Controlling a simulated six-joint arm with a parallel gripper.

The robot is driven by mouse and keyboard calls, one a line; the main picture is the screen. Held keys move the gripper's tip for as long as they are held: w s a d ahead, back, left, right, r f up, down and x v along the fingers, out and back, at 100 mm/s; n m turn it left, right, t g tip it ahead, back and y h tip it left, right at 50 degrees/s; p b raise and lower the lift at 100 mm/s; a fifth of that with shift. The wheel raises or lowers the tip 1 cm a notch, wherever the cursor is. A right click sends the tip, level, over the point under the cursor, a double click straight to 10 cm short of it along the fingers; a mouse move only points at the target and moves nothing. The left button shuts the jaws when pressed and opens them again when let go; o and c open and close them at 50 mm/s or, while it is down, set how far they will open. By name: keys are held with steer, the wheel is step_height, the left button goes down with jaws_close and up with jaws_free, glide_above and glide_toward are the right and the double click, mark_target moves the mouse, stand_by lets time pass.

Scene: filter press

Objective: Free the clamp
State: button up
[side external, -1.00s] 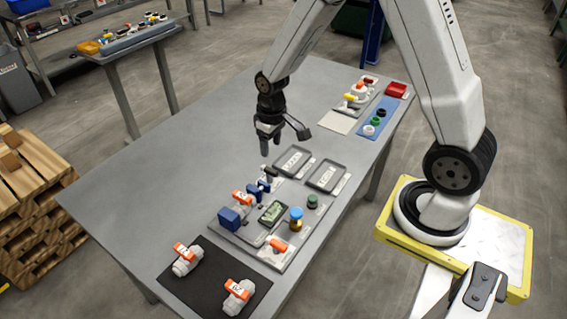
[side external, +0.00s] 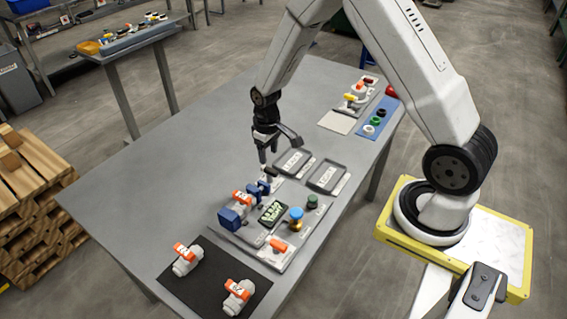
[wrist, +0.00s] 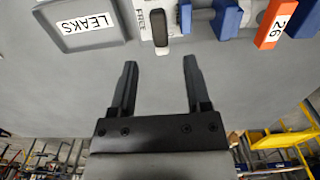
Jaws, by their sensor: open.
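The blue clamp (side external: 262,187) stands at the back of the grey fixture and also shows at the top of the wrist view (wrist: 228,18), where its two blue blocks sit on a grey bar. Beside it is a dark, pale-tipped lever (wrist: 158,30) at a label reading FREE. My gripper (side external: 267,172) is open and empty, low near the clamp's lever end. In the wrist view its fingertips (wrist: 159,65) point toward the lever, apparently without touching it.
Two grey trays, LEAKS (side external: 292,162) and another (side external: 327,177), lie right of my gripper. A lit green display (side external: 272,211) and a blue-topped yellow knob (side external: 296,215) are on the fixture. Two orange-tagged valves lie on a black mat (side external: 213,297). The table's left side is clear.

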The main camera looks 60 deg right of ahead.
mark_target(269, 169)
steer(key=shift+f, duration=2.85)
jaws_close()
